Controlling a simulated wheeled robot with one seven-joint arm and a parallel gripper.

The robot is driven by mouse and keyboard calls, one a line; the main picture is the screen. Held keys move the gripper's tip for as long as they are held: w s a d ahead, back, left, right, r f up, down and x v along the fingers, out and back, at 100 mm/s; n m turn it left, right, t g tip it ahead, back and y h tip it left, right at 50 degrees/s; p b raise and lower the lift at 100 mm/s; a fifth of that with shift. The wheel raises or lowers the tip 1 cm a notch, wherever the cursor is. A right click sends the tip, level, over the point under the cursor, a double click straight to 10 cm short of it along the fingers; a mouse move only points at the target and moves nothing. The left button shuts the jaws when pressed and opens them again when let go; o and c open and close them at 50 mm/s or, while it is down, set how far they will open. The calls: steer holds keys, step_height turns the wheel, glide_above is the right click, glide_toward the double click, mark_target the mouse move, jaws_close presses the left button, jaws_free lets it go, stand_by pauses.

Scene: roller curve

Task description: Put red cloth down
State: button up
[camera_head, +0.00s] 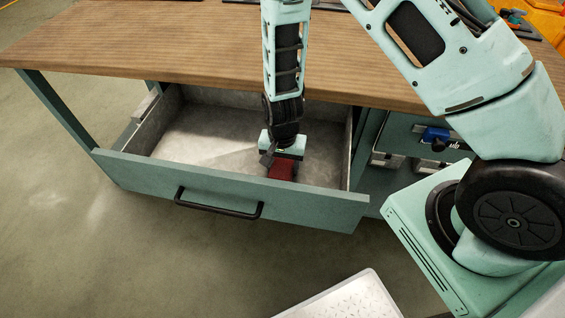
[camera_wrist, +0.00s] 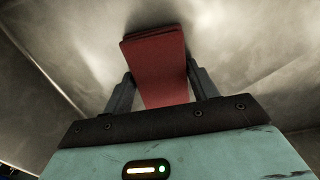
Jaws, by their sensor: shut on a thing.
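The red cloth (camera_wrist: 158,66) is a folded, flat piece between the two fingers of my gripper (camera_wrist: 160,92) in the wrist view. My gripper is shut on it. In the head view my gripper (camera_head: 283,157) points down inside the open drawer (camera_head: 230,190), toward its right side. A part of the red cloth (camera_head: 283,170) shows just below the gripper there. The drawer's front wall may hide the cloth's lower part. I cannot tell whether the cloth touches the drawer floor.
The drawer is pulled out below a wooden worktop (camera_head: 180,55) and its grey floor is otherwise empty. Its front has a black handle (camera_head: 218,205). A blue object (camera_head: 435,134) is at the cabinet's right. A pale textured plate (camera_head: 340,300) is at the bottom.

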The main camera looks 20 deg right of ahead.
mark_target(283, 165)
steer(key=o, duration=1)
steer(key=shift+o, duration=0.2)
step_height(283, 165, up, 12)
steer(key=s+a+r+n+y, duration=0.2)
steer(key=s+a+r+n, duration=0.5)
steer(key=s+r, duration=0.3)
steer(key=s+r+n+h, duration=0.1)
steer(key=s+r+n, duration=0.6)
steer(key=s, duration=0.3)
steer(key=shift+d+r+n+p, duration=0.4)
steer(key=shift+p, duration=0.05)
